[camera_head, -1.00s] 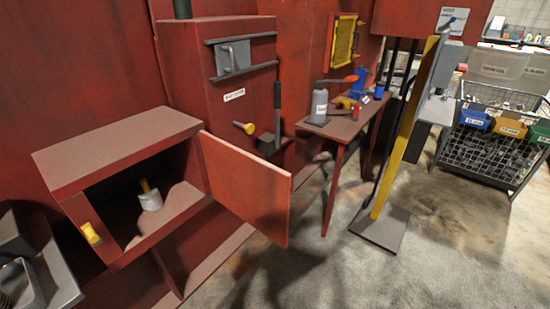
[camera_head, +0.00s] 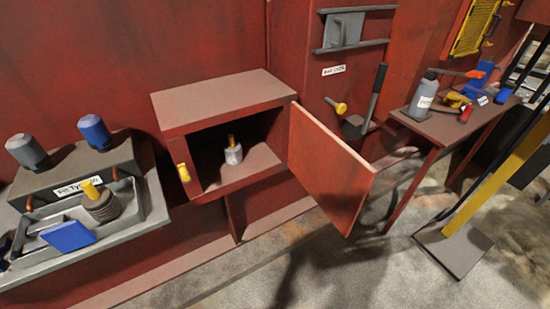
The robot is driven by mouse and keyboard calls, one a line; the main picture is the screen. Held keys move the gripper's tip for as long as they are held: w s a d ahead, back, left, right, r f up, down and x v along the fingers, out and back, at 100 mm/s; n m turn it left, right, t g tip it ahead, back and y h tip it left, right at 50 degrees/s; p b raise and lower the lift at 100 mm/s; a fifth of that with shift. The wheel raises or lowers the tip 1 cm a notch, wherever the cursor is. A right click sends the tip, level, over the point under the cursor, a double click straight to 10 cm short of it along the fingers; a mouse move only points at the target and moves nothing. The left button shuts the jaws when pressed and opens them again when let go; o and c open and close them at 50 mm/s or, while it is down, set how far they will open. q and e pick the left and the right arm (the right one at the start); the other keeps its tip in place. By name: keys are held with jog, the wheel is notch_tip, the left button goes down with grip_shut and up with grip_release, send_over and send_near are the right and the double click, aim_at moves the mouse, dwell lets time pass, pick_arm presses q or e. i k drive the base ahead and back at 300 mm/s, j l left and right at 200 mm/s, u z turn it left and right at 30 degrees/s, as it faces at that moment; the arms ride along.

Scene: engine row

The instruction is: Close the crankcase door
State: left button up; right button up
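The crankcase door (camera_head: 330,168) is a flat red panel. It stands open, hinged at the right side of the red crankcase box (camera_head: 222,102), and sticks out toward me. The dark inside of the box shows, with a small light-grey cylinder with a yellow top (camera_head: 233,153) standing in it. A yellow knob (camera_head: 184,173) sits on the box's left front edge. Neither of my grippers shows in the head view.
At left, a grey bench (camera_head: 150,225) holds a tray, a labelled box and several blue, grey and yellow parts. At right, a red table (camera_head: 432,127) carries a grey bottle (camera_head: 423,93) and tools. A yellow post (camera_head: 497,185) stands on a floor plate. Floor before the door is clear.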

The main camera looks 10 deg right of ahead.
aim_at(339, 180)
jog(key=i+l+u, duration=0.1)
jog(key=l+u, duration=0.25)
jog(key=l, duration=0.3)
jog(key=l+u, duration=0.4)
jog(key=l, duration=0.2)
jog(key=k+l+u, duration=0.1)
jog(key=l+u, duration=0.25)
jog(key=l, duration=0.25)
jog(key=i+l, duration=0.1)
jog(key=l, duration=0.4)
jog(key=i+l, duration=0.1)
jog(key=l, duration=0.35)
